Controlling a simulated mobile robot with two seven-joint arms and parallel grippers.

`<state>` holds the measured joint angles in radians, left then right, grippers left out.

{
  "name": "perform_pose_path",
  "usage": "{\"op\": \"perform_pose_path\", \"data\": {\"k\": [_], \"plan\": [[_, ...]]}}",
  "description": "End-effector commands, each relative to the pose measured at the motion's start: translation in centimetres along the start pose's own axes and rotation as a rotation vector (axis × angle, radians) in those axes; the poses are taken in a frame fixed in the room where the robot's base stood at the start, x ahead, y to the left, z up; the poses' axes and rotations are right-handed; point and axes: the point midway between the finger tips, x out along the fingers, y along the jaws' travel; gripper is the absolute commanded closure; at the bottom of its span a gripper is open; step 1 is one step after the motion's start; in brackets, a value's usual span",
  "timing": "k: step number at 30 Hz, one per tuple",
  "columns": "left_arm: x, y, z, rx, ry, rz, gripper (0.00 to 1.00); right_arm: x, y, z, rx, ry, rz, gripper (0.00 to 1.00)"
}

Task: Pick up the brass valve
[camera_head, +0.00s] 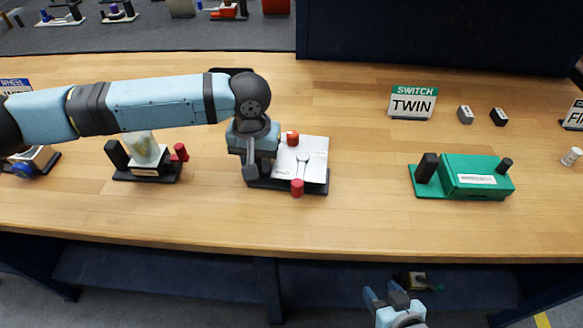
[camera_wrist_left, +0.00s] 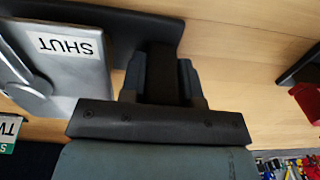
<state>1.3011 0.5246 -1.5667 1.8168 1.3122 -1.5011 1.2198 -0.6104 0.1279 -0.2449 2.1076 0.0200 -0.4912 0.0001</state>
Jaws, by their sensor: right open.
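No thing is clearly recognisable as the brass valve. The silver unit (camera_head: 312,160) stands on a black base on the bench, with two red knobs (camera_head: 297,187); its plate, marked SHUT, shows in the left wrist view (camera_wrist_left: 85,75). My left gripper (camera_head: 258,165) is at the unit's left side, with its fingers closed around a black post (camera_wrist_left: 163,70) rising from the base. The arm and gripper hide most of that post in the head view. My right gripper (camera_head: 388,296) is open and empty, below the bench's front edge.
A green unit (camera_head: 478,176) and the TWIN sign (camera_head: 412,103) stand right; another unit (camera_head: 148,160) stands left. The bench between silver and green units is clear.

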Motion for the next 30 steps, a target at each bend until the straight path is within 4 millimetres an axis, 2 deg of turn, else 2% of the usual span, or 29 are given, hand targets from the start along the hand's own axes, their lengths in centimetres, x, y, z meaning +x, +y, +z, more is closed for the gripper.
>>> {"op": "perform_pose_path", "data": {"k": [10,13,17,25,28,30], "plan": [[-0.2,0.0,0.0,-0.001,0.001,0.001,1.0,0.0,0.0,0.0,0.0,0.0,0.0,0.47],[-0.8,0.0,-0.1,-0.001,0.002,0.001,1.0,0.0,0.0,0.0,0.0,0.0,0.0,0.47],[-2.7,0.0,-0.1,-0.001,0.003,0.002,1.0,0.0,0.0,0.0,0.0,0.0,0.0,0.47],[-7.9,0.0,-0.1,0.0,0.003,0.002,1.0,0.0,0.0,0.0,0.0,0.0,0.0,0.47],[-8.8,0.1,0.0,0.0,0.001,0.002,1.0,0.0,0.0,0.0,0.0,0.0,0.0,0.47],[-8.2,0.1,0.0,-0.001,-0.002,0.001,1.0,0.0,0.0,0.0,0.0,0.0,0.0,0.47]]}}
